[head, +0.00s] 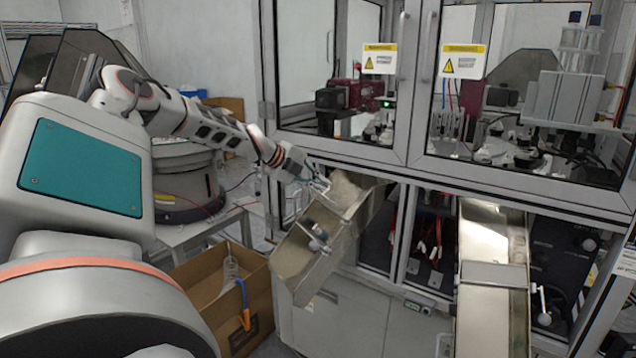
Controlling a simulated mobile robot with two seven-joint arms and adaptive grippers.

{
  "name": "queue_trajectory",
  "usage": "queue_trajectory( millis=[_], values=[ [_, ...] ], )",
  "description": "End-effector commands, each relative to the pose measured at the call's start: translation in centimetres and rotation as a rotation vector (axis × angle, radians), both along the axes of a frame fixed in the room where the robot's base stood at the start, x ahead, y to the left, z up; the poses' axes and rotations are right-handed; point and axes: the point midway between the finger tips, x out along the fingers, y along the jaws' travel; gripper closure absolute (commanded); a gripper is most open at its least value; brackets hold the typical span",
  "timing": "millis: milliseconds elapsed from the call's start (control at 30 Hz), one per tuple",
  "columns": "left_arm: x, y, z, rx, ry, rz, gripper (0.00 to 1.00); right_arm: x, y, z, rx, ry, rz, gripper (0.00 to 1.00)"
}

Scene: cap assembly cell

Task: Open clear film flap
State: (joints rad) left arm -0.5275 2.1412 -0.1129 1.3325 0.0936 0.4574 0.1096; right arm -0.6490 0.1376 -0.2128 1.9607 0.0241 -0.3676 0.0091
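My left arm reaches in from the left in the head view. My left gripper (322,184) is at the upper end of the left metal chute (300,262), beside a pale film-like flap (347,190) at the chute's mouth under the cabinet. The gripper is small here. I cannot tell whether its fingers are open or shut, or whether they touch the flap. The flap's exact edges are hard to make out. My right gripper is not in view.
A glazed machine cabinet (408,160) with warning labels stands above the chutes. A second metal chute (492,300) slopes down at the right. An open cardboard box (195,290) stands below the left chute. A round feeder (187,185) stands behind my arm.

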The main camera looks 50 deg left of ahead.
Motion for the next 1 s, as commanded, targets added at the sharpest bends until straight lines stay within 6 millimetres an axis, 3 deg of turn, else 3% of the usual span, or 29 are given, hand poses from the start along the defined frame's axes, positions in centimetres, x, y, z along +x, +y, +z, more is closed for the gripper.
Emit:
queue_trajectory(
  millis=[33, 200, 267, 300, 800, 1000],
  values=[
    [0.4, -1.0, 0.6, -0.014, -0.007, -0.013, 1.0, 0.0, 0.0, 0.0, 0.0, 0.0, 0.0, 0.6],
    [0.4, -1.0, 0.5, -0.014, -0.007, -0.013, 1.0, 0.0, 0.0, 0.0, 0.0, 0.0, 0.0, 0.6],
    [0.4, -1.0, 0.5, -0.014, -0.007, -0.013, 0.82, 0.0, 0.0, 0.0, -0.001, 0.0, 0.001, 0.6],
    [0.4, -1.0, 0.6, -0.013, -0.007, -0.013, 0.78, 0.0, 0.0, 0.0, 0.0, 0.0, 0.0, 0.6],
    [0.2, -0.4, 0.3, -0.006, -0.005, -0.006, 0.78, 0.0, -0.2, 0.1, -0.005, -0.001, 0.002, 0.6],
    [-0.7, -0.3, 1.1, -0.005, -0.007, -0.006, 0.78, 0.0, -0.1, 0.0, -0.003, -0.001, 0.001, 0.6]
  ],
)
